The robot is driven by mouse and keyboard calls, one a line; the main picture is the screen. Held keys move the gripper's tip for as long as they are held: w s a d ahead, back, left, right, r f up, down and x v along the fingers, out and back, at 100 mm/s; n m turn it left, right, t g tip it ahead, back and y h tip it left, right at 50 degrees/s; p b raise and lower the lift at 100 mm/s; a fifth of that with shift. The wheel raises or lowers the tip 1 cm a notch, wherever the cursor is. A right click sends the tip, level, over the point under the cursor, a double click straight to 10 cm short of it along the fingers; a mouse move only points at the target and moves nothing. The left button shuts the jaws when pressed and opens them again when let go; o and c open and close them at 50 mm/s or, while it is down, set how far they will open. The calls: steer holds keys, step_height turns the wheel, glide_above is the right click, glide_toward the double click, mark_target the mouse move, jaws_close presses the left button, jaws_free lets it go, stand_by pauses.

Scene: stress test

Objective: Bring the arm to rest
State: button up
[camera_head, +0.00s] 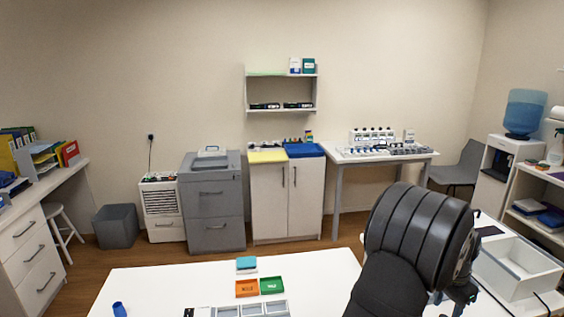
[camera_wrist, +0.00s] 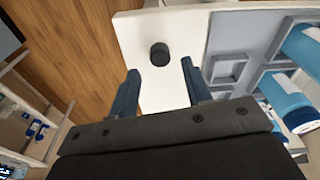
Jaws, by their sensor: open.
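My arm (camera_head: 415,232) rises at the right front of the white table (camera_head: 150,285) in the head view, bent, with its dark links hiding part of the table. In the wrist view my gripper (camera_wrist: 160,66) has its two fingers well apart. Nothing is held between them. A small dark round object (camera_wrist: 160,54) shows beyond the fingertips on a white surface, apart from the fingers as far as I can tell. In the head view the fingers are not clearly visible.
A white open box (camera_head: 520,262) stands right of my arm. Blue-and-white bottles (camera_wrist: 275,90) lie near the right finger. The table's left part is mostly clear.

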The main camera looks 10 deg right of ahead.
steer(key=f, duration=0.3)
steer(key=shift+d+f, duration=0.25)
steer(key=shift+f, duration=0.15)
step_height(320, 180, up, 5)
steer(key=shift+s+f, duration=0.1)
steer(key=shift+s, duration=0.05)
steer(key=s+r, duration=0.7)
steer(key=s, duration=0.5)
steer(key=w+a+f+n, duration=0.1)
steer(key=w+a+f, duration=0.1)
steer(key=a+f, duration=0.35)
steer(key=w+a+f+n, duration=0.1)
steer(key=w+a+f, duration=0.2)
steer(key=a, duration=0.5)
steer(key=shift+n, duration=0.3)
steer(key=w+a+f, duration=0.1)
steer(key=w+f, duration=0.1)
steer(key=w, duration=0.1)
steer(key=w+a+f, duration=0.1)
steer(key=w+f, duration=0.2)
steer(key=w, duration=0.1)
steer(key=w+a+f, duration=0.2)
steer(key=w+f, duration=0.1)
steer(key=w, duration=0.1)
steer(key=shift+f, duration=0.15)
steer(key=shift+s+f, duration=0.1)
steer(key=shift+f, duration=0.3)
